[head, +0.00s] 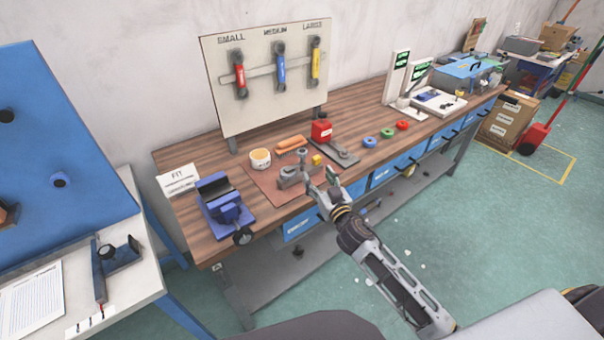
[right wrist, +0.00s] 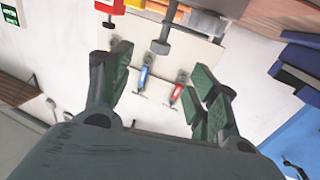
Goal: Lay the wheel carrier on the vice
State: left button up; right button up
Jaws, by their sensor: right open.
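The wheel carrier appears to be the grey metal part (head: 288,178) on the brown mat, with an upright post at its right side. The blue vice (head: 226,207) stands at the left front of the workbench, left of the mat. My right gripper (head: 322,186) is open and empty at the bench's front edge, just right of the grey part; I cannot tell whether they touch. Its green-padded fingers (right wrist: 160,85) are spread in the right wrist view, where a grey post (right wrist: 163,38) shows beyond them. My left gripper is not in view.
The workbench (head: 178,235) also holds a cream cup (head: 260,159), an orange item (head: 291,145), a red-topped device (head: 322,132) and several coloured rings (head: 387,133). A tool board (head: 264,100) with three wrenches stands behind. A "FIT" sign (head: 178,179) is behind the vice.

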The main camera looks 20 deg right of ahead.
aim_at(304, 155)
jog(key=shift+w, duration=0.1)
jog(key=shift+w+a+p, duration=0.2)
jog(key=shift+w+p, duration=0.15)
jog(key=shift+w, duration=1.75)
jog(key=shift+w+a+p, duration=0.2)
jog(key=shift+w+p, duration=0.1)
jog(key=shift+w, duration=1.8)
jog(key=shift+w, duration=0.1)
jog(key=shift+w+a+r+p, duration=0.1)
jog(key=shift+w+r+p, duration=0.15)
jog(key=shift+w, duration=0.4)
jog(key=shift+w+a+r+p, duration=0.1)
jog(key=shift+w+p, duration=0.2)
jog(key=shift+w, duration=0.35)
jog(key=shift+w+a+f, duration=0.1)
jog(key=shift+w, duration=1.1)
jog(key=shift+c, duration=0.2)
grip_shut()
